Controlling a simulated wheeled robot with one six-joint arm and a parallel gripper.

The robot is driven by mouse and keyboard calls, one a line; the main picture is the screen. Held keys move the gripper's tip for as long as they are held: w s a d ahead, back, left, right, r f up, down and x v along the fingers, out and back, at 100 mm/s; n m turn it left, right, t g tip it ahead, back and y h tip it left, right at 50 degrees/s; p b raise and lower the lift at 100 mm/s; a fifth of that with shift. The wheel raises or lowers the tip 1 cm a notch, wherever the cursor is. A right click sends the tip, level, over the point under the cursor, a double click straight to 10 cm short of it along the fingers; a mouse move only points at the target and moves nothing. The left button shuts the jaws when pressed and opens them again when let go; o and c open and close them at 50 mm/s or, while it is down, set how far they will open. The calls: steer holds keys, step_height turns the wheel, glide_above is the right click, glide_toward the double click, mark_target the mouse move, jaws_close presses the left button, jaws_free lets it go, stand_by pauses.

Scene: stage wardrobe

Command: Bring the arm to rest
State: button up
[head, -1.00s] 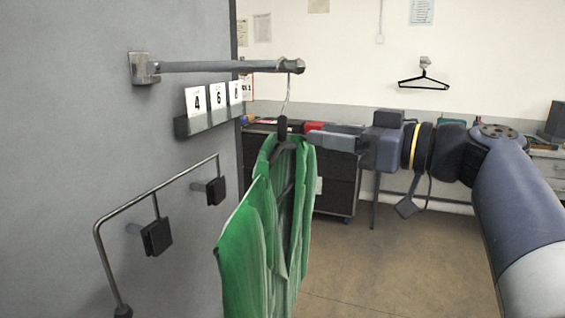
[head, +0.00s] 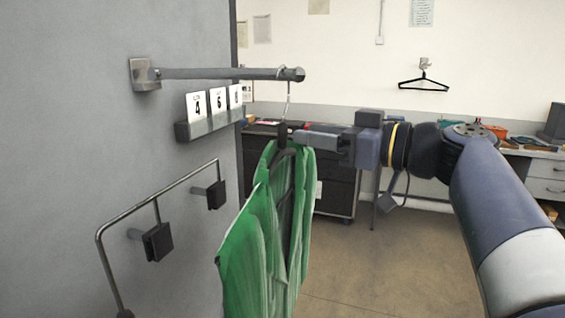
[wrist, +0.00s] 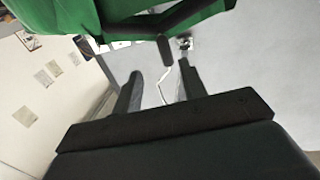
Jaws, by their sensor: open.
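My gripper (head: 312,138) is at the end of my outstretched arm, which reaches in from the right in the head view. A green garment (head: 262,240) hangs on a dark hanger (head: 283,134), whose metal hook sits over the wall rail (head: 220,73) near its outer end. The gripper's tips are close to the hanger's neck. In the wrist view the two fingers (wrist: 158,92) stand apart, with the pale hook wire showing between them. The green garment (wrist: 50,18) and the hanger's dark arm fill the top there. I cannot tell whether a finger touches the hanger.
Number cards (head: 219,99) stand in a holder below the rail. A bent metal rack with black pads (head: 157,242) sticks out of the grey wall. A dark cabinet (head: 335,190) stands behind. An empty black hanger (head: 423,85) hangs on the far wall. The floor at right is clear.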

steer(key=w+d+b+v, duration=0.1)
steer(key=b+v, duration=0.1)
steer(key=v, duration=0.8)
steer(key=shift+w, duration=0.3)
steer(key=shift+a, duration=0.1)
